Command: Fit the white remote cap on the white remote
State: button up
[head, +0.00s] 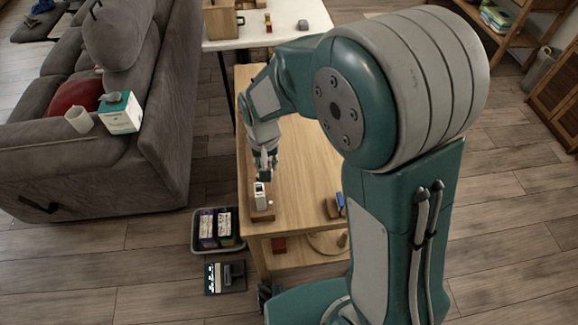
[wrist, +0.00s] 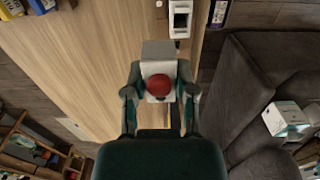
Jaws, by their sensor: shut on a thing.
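The white remote (head: 260,195) sits on a brown wooden stand (head: 262,214) at the near left part of the wooden table. In the wrist view the white remote (wrist: 181,18) shows at the top, with a dark face panel. My gripper (head: 265,165) is just behind it in the head view. In the wrist view my gripper (wrist: 159,73) is shut on a pale boxy piece (wrist: 158,50), apparently the white remote cap, with a grey upper face. A red round thing (wrist: 159,86) covers part of it. The held piece appears apart from the remote in the wrist view.
The wooden table (head: 305,185) has clear surface right of the stand. A brown object with a blue part (head: 335,207) lies near its right side. A basket (head: 218,245) and a dark device (head: 226,277) are on the floor. A grey sofa (head: 110,150) stands left.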

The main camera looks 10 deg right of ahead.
aim_at(258, 184)
jog(key=a+r, duration=0.1)
jog(key=s+a+r, duration=0.1)
jog(key=shift+a+r, duration=0.2)
jog(key=shift+a, duration=0.2)
jog(key=shift+s+f, duration=0.1)
jog(key=shift+f, duration=3.1)
jog(key=shift+f, duration=1.3)
jog(key=o, duration=1)
notch_tip(258, 184, up, 12)
jog(key=shift+f, duration=0.1)
